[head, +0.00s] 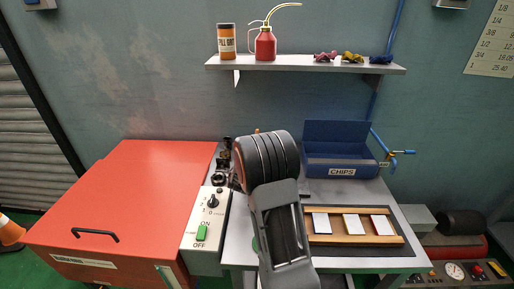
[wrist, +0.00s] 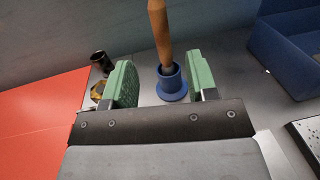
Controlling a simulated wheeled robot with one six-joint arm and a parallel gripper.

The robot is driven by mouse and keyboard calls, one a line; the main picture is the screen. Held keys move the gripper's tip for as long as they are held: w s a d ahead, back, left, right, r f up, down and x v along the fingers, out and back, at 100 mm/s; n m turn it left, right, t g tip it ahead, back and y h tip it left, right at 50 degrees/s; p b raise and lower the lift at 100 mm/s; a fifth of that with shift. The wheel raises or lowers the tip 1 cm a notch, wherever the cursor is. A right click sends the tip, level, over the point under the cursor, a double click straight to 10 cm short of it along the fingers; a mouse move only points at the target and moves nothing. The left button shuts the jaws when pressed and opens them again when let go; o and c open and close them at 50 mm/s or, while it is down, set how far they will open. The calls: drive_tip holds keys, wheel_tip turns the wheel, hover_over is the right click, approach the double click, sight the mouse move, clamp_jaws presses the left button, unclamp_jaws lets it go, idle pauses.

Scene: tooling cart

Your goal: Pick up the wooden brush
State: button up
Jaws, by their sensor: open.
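The wooden brush (wrist: 160,35) stands with its lower end in a round blue holder (wrist: 171,88) in the wrist view. My gripper (wrist: 163,78) is open, with one green finger on each side of the line to the brush and holder. Nothing is held, and I cannot tell the exact gap in depth. In the head view my arm hides the holder and most of the brush; only a small orange-brown tip (head: 257,131) shows above the arm.
A blue CHIPS bin (head: 341,152) stands right of my arm, and a wooden tray (head: 397,239) with white-topped pieces lies in front of it. A red cabinet (head: 130,190) and a switch panel (head: 209,217) are at left. Small dark items (wrist: 98,60) stand left of the fingers.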

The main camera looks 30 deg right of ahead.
drive_tip(key=p+x, duration=0.2)
drive_tip(key=x, duration=0.9)
drive_tip(key=shift+p, duration=0.35)
drive_tip(key=shift+s, duration=0.1)
clamp_jaws()
